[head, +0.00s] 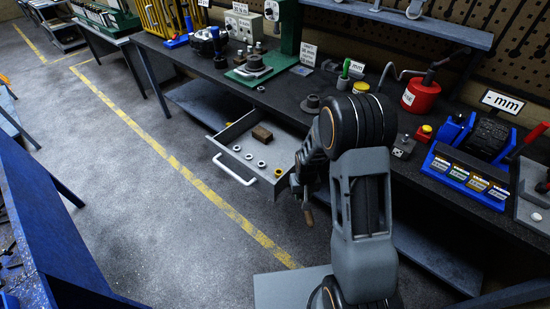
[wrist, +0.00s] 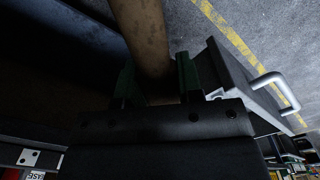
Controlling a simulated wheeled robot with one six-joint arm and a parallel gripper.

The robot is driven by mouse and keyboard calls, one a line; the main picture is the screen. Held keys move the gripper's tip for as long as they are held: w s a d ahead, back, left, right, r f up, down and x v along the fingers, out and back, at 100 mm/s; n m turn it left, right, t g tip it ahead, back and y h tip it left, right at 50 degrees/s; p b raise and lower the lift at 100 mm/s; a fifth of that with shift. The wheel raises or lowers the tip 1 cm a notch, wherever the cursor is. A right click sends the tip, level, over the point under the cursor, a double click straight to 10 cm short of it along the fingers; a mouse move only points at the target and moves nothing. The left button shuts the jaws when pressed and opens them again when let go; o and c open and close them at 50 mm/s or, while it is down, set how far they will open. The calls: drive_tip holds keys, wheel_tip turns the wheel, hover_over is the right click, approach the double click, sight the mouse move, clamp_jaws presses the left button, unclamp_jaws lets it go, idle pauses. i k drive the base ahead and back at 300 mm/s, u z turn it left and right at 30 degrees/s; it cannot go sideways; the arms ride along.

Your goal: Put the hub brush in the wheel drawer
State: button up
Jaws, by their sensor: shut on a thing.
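The wheel drawer (head: 222,160) is pulled out from under the bench, with a pale bar handle on its front. A brown block and several pale rings lie in it. My gripper (head: 298,186) is beside the drawer's right side, partly hidden by my arm. A brown wooden handle, seemingly the hub brush (head: 308,217), hangs below it. In the wrist view my gripper (wrist: 157,82) is shut on this brown brush handle (wrist: 142,35). The brush's bristle end cannot be made out. The drawer front (wrist: 240,75) shows just to the right of the fingers, apart from the handle.
The dark bench (head: 285,95) above the drawer holds a red can (head: 421,96), a blue tray (head: 466,180) and several tools. A lower shelf (head: 430,245) runs beneath it. The grey floor with a yellow line (head: 190,175) is clear left of the drawer.

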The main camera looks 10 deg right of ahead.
sight(288, 154)
drive_tip(key=z, duration=0.25)
drive_tip(key=i, duration=1.15)
drive_tip(key=u, duration=0.85)
